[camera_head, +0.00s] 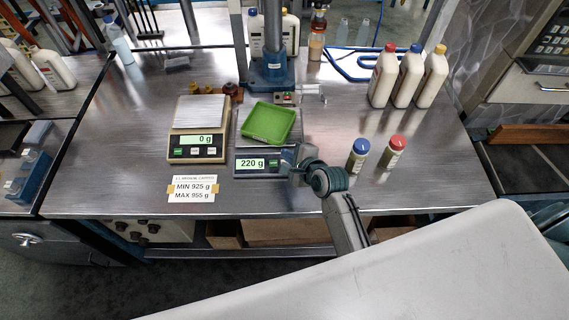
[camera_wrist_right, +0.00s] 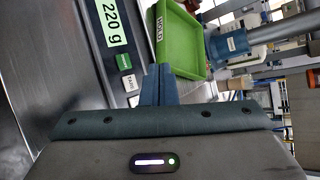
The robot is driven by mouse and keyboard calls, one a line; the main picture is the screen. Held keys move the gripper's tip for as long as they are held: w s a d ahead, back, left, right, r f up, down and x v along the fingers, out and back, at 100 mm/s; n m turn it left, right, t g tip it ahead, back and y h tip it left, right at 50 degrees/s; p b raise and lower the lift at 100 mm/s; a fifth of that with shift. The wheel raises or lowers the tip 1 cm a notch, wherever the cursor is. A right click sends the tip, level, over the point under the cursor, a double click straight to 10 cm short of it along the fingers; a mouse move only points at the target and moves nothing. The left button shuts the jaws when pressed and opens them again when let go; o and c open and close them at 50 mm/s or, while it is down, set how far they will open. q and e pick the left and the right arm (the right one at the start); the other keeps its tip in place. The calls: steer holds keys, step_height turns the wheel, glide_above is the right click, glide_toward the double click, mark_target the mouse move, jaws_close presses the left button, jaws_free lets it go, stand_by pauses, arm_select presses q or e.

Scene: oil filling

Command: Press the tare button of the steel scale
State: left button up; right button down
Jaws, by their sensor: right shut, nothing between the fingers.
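The steel scale (camera_head: 243,174) stands on the bench, its display reading 220 g, with a green tray (camera_head: 268,122) on its pan. In the right wrist view its display (camera_wrist_right: 112,24), a green button (camera_wrist_right: 124,62) and a white button (camera_wrist_right: 131,83) show; their labels are too small to read surely. My right gripper (camera_head: 290,163) is shut and empty at the right end of the scale's front panel. In the wrist view its fingertips (camera_wrist_right: 158,72) are beside the buttons, close to the white one; whether they touch the panel I cannot tell. My left gripper is out of view.
A tan scale (camera_head: 198,152) reading 0 g stands to the left, with a MIN/MAX card (camera_head: 193,188) in front. Two small bottles with blue (camera_head: 357,157) and red (camera_head: 393,153) caps stand right of my gripper. Three white bottles (camera_head: 407,80) stand behind. The bench's right front is clear.

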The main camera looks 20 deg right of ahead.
mark_target(282, 160)
steer(key=f+b, duration=0.2)
steer(key=w+f+b, duration=0.1)
steer(key=f+b, duration=0.2)
steer(key=f, duration=0.1)
steer(key=shift+w+d+b, duration=0.35)
steer(key=shift+w+b, duration=0.05)
steer(key=shift+w+f, duration=0.2)
steer(key=shift+f, duration=0.25)
steer(key=shift+f, duration=0.25)
stand_by(1.1)
steer(key=shift+w+d+f, duration=0.1)
steer(key=shift+f, duration=0.05)
steer(key=shift+w+f, duration=0.15)
steer(key=shift+f, duration=0.3)
stand_by(0.9)
steer(key=shift+s+r+p, duration=0.3)
steer(key=shift+r+p, duration=0.5)
steer(key=shift+p, duration=0.35)
